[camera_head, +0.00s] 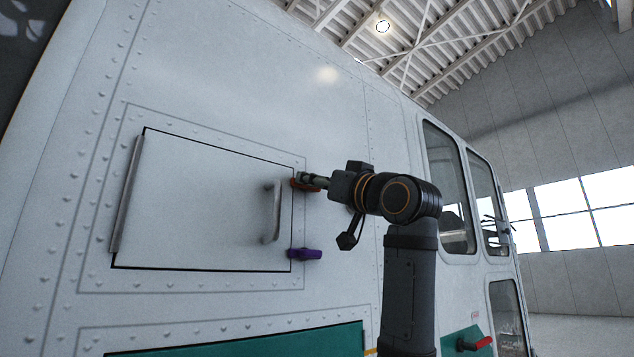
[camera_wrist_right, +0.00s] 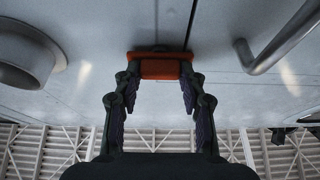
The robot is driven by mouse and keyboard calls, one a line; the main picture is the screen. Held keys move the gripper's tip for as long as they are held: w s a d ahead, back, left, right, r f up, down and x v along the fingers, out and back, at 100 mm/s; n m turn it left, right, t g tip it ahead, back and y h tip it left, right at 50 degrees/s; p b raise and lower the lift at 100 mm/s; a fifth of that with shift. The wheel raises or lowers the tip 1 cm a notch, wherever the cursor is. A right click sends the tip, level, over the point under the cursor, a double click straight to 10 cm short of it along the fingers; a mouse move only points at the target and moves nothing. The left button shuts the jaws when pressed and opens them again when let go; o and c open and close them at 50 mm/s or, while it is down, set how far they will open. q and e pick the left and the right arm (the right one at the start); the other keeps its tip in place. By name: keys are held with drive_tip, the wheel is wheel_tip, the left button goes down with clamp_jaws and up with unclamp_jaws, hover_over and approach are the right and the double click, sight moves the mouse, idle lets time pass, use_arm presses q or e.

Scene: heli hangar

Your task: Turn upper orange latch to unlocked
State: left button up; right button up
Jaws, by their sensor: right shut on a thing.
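The upper orange latch (camera_head: 301,184) sits at the right edge of a closed white hatch panel (camera_head: 205,205) on the helicopter's side. It lies roughly horizontal, across the panel's edge line. My right gripper (camera_head: 318,181) reaches it from the right and is shut on it. In the right wrist view the orange latch (camera_wrist_right: 161,68) lies between the two fingertips of my right gripper (camera_wrist_right: 160,84). A purple latch (camera_head: 304,254) sits below it on the same edge, also horizontal. My left gripper is not in view.
A grey bar handle (camera_head: 273,212) stands out from the hatch just left of the latches; it also shows in the right wrist view (camera_wrist_right: 285,40). A round grey fitting (camera_wrist_right: 28,55) is at left there. A red handle (camera_head: 479,343) is low at right.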

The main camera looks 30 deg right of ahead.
drive_tip(key=shift+m, duration=0.4)
drive_tip(key=shift+h, duration=0.4)
drive_tip(key=shift+a+r+m+g+h+p, duration=0.1)
drive_tip(key=shift+m+g+h, duration=0.9)
drive_tip(key=shift+m, duration=2.6)
drive_tip(key=shift+m+g+h+p, duration=0.1)
drive_tip(key=shift+m+g+h, duration=0.9)
drive_tip(key=shift+m, duration=2.6)
drive_tip(key=shift+a+r+m+g+h+p, duration=0.1)
drive_tip(key=shift+m+g+h, duration=0.9)
drive_tip(key=shift+m, duration=2.6)
drive_tip(key=shift+f+t+h, duration=0.1)
drive_tip(key=shift+t+h, duration=0.2)
drive_tip(key=shift+h, duration=0.1)
drive_tip(key=o, duration=1.1)
drive_tip(key=shift+w, duration=0.15)
drive_tip(key=shift+o, duration=0.2)
